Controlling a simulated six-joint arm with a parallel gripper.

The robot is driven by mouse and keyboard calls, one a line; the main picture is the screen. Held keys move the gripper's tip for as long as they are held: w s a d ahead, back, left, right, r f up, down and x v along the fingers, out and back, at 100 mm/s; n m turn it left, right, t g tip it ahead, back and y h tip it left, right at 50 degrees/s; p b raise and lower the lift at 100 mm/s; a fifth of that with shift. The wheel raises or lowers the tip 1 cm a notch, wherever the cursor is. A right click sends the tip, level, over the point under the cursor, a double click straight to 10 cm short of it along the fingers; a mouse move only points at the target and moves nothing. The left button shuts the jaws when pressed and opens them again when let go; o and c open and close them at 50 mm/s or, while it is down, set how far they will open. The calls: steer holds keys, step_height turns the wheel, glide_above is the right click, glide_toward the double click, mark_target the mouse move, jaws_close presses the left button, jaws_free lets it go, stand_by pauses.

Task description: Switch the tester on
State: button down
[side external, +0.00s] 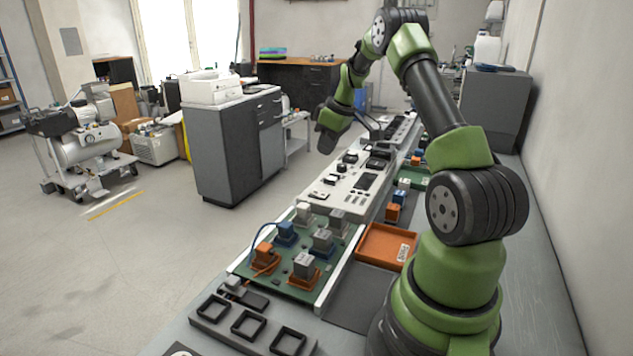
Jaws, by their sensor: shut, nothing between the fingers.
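A long white panel, which looks like the tester (330,195), lies on the bench in the side external view. It carries dark knobs, small switches and a dark display (366,181).
A green board (290,262) with grey, blue and orange blocks sits in front of the panel. An orange tray (384,246) lies to its right. A dark rack with square openings (250,325) is at the near end. Open floor lies left of the bench.

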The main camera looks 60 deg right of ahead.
mark_target(318, 193)
steer(key=x, duration=1)
steer(key=shift+s+f, duration=0.25)
steer(key=shift+f, duration=0.15)
steer(key=shift+w+f, duration=0.15)
steer(key=shift+f, duration=0.25)
steer(key=shift+s+r, duration=0.1)
steer(key=shift+s, duration=0.8)
steer(key=shift+r, duration=0.2)
